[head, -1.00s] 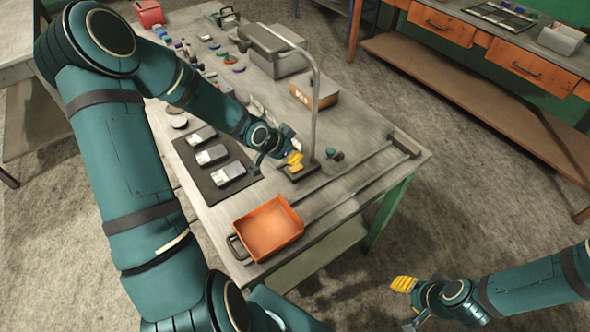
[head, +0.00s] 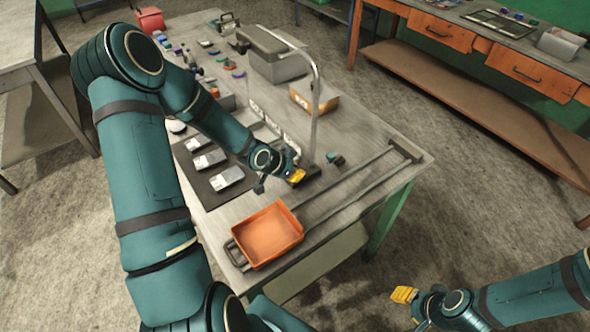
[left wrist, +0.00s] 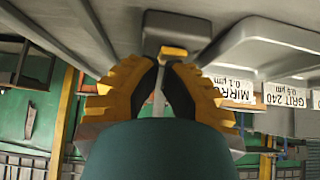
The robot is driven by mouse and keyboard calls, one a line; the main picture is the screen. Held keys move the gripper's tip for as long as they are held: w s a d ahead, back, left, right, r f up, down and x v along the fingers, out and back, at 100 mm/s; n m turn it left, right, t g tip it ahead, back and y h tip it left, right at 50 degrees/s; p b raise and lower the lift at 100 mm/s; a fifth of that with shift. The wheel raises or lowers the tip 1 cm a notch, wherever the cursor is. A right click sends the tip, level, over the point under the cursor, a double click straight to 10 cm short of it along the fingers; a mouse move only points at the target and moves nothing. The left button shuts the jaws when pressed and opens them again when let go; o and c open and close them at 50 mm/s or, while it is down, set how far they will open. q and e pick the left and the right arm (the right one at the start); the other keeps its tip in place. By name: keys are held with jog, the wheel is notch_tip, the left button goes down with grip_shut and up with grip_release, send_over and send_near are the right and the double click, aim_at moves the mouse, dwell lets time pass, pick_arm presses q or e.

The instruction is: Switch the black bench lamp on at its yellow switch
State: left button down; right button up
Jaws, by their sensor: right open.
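Just past the tips is the small yellow switch (left wrist: 173,53) on a grey block. I cannot tell whether the tips touch it. The switch is hidden in the head view. My right gripper (head: 408,308) is open and empty, off the table.
An orange tray (head: 268,237) lies at the table's near end. A dark mat (head: 215,190) with several grey blocks is left of my left gripper. An orange labelled box (head: 314,98) stands behind the post. A rail (head: 350,180) runs along the right side.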

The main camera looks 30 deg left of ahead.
pick_arm(q)
jog(key=shift+s+a+f+t, duration=0.15)
jog(key=shift+s+f+t, duration=0.1)
jog(key=shift+f+t, duration=0.15)
jog(key=shift+s+f, duration=0.1)
jog(key=shift+w+d+r, duration=0.25)
jog(key=shift+w+d, duration=0.05)
jog(key=shift+w, duration=0.4)
jog(key=v, duration=1.2)
jog(key=shift+a, duration=0.15)
